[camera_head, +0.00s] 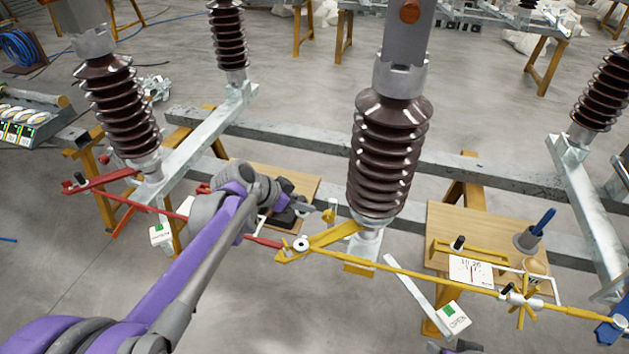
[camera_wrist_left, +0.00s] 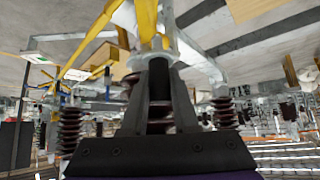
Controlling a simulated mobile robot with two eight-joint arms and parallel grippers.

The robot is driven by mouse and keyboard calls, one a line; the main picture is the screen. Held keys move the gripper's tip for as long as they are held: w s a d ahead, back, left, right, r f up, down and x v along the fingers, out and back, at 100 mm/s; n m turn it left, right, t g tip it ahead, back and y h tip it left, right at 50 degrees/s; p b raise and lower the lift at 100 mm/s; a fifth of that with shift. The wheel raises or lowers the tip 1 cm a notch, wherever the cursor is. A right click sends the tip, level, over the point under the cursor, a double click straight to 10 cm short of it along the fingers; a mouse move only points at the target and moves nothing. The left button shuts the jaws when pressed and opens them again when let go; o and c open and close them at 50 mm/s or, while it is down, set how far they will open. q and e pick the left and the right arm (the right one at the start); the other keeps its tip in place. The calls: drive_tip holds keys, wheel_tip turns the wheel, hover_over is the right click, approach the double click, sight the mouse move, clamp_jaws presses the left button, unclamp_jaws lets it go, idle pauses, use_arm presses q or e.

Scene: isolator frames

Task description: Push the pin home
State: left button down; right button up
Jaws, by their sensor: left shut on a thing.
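My left gripper (camera_head: 314,208) reaches in from the lower left and is shut on a small yellowish piece, which looks like the pin (camera_head: 329,214), just left of the central brown insulator's foot. In the left wrist view the gripper's dark fingers (camera_wrist_left: 160,72) are close together below a yellow bar (camera_wrist_left: 147,22); what lies between them is mostly hidden. The yellow lever (camera_head: 335,236) at the insulator's foot has a round pale joint (camera_head: 301,244), below and left of the gripper tip. I cannot tell whether the pin touches the lever or sits in a hole. My right gripper is not in view.
The central brown insulator (camera_head: 385,155) stands close to the right of my gripper. A long yellow rod (camera_head: 415,275) runs right from the lever, and a red rod (camera_head: 160,210) lies left. A wooden board (camera_head: 440,222) holds a blue-handled tool and a card. Grey beams (camera_head: 290,180) cross behind.

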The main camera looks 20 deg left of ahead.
use_arm(q)
drive_tip(key=shift+s+a+f+m+g, duration=0.15)
drive_tip(key=shift+s+f+m+g, duration=0.2)
drive_tip(key=shift+s+f, duration=0.35)
drive_tip(key=shift+s+f+m+h+b, duration=0.15)
drive_tip(key=shift+s+m+h+b, duration=0.1)
drive_tip(key=shift+s+h+b, duration=0.1)
drive_tip(key=f+b, duration=0.3)
drive_tip(key=f, duration=0.2)
drive_tip(key=shift+w+f+b, duration=0.2)
drive_tip(key=shift+f+b, duration=0.15)
drive_tip(key=shift+b, duration=0.05)
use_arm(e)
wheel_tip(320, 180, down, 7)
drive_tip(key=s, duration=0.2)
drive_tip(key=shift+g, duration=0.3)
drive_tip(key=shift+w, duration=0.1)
use_arm(q)
drive_tip(key=shift+f, duration=0.15)
drive_tip(key=shift+f+b, duration=1.5)
drive_tip(key=shift+f, duration=0.75)
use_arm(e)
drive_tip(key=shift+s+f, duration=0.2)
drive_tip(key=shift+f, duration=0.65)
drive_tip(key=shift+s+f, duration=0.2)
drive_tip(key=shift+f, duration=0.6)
